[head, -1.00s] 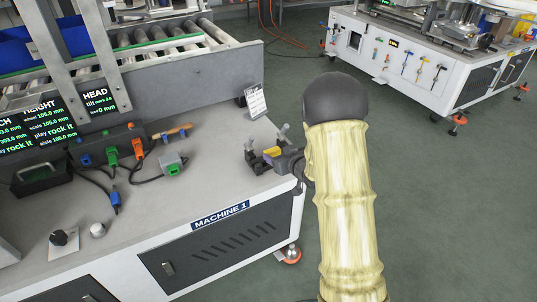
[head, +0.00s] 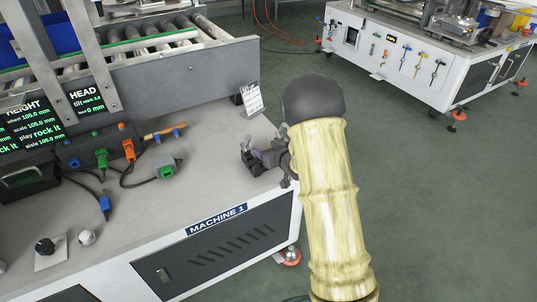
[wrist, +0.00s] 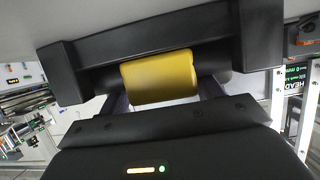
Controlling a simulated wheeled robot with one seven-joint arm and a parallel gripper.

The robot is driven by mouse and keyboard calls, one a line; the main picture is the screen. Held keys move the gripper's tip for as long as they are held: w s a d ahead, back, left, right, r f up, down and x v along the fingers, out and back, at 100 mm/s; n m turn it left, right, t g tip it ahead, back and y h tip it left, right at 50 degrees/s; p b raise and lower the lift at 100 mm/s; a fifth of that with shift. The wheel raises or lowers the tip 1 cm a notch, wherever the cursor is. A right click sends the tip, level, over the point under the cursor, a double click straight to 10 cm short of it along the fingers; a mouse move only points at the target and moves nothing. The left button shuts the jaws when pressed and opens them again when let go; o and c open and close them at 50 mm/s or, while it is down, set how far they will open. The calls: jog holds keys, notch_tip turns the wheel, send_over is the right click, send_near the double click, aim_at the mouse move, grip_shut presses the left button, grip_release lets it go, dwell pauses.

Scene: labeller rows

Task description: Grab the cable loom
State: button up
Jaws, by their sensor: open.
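The cable loom appears to be the black cables on the bench of Machine 1 in the head view, with a green plug (head: 101,158), an orange plug (head: 128,149), a blue plug (head: 104,206) and a small grey box (head: 164,168). My gripper (head: 261,156) is over the bench's right end, to the right of the cables and clear of them. It is open. In the wrist view a yellow rounded piece (wrist: 160,78) shows between the dark finger parts; I cannot tell what it is. The cables are not clear there.
A dark socket box (head: 95,148) stands behind the cables, below black display screens (head: 84,97). A knob (head: 45,246) and a pale ball-like knob (head: 87,237) are at the front left. A small sign (head: 251,99) stands behind my gripper. The bench between box and gripper is clear.

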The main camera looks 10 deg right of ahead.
jog(key=shift+s+a+r, duration=0.1)
jog(key=shift+s+a, duration=0.1)
jog(key=shift+s, duration=0.05)
jog(key=c, duration=0.8)
jog(key=shift+w+r+p, duration=0.1)
jog(key=shift+r+p, duration=0.25)
jog(key=shift+r, duration=0.3)
notch_tip(320, 180, up, 3)
jog(key=shift+f+p, duration=0.15)
jog(key=shift+p, duration=0.5)
jog(key=s+d+p, duration=0.2)
jog(key=s+p, duration=0.1)
jog(key=s, duration=0.5)
jog(key=s+d+p, duration=0.3)
jog(key=s+p, duration=0.1)
jog(key=s, duration=0.5)
jog(key=shift+s+d+f, duration=0.15)
jog(key=shift+d+f, duration=0.05)
jog(key=shift+d, duration=0.15)
